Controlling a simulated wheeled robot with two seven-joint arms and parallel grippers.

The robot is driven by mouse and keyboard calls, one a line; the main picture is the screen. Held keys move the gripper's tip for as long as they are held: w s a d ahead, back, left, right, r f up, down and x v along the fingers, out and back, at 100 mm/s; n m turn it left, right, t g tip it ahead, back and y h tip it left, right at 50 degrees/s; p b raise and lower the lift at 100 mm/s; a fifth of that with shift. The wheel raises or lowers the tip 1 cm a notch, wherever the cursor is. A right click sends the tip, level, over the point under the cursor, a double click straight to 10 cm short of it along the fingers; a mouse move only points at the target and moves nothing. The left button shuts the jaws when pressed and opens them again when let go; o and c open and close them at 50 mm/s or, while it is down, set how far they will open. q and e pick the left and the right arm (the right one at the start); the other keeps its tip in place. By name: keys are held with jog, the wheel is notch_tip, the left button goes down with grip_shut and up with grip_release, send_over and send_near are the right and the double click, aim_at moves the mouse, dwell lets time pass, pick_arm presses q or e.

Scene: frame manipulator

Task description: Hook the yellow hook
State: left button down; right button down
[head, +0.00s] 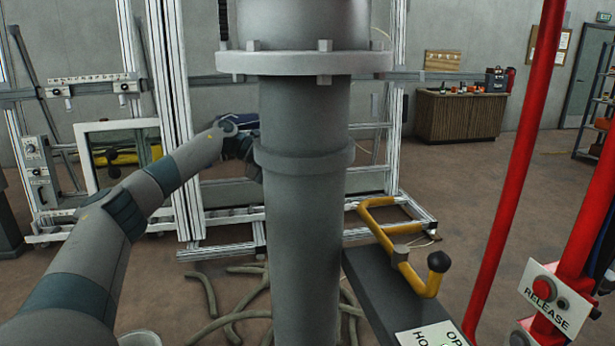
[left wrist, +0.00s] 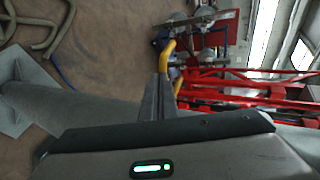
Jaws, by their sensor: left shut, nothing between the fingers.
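The yellow hook (head: 383,240) is a bent bar with a black ball at its near end. In the head view it sits on a dark grey beam, right of a thick grey column. My left arm comes in from the left and passes behind this column, which hides my left gripper's fingers there. In the left wrist view my left gripper (left wrist: 160,90) is shut and empty. A yellow piece (left wrist: 167,52), likely the hook, shows just past the fingertips. I cannot tell whether they touch. My right gripper is not in view.
The grey column (head: 305,215) with a bolted flange stands in the middle of the head view. Red posts (head: 500,210) and a RELEASE box (head: 553,305) stand at the right. Hoses (head: 205,290) lie on the floor. An aluminium frame (head: 180,110) stands behind.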

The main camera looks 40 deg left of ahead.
pick_arm(q)
jog(key=r+p+x, duration=0.1)
jog(key=p+x, duration=0.4)
jog(key=x, duration=0.6)
jog(key=shift+w+d, duration=0.25)
jog(key=shift+d, duration=0.2)
jog(key=shift+f, duration=0.2)
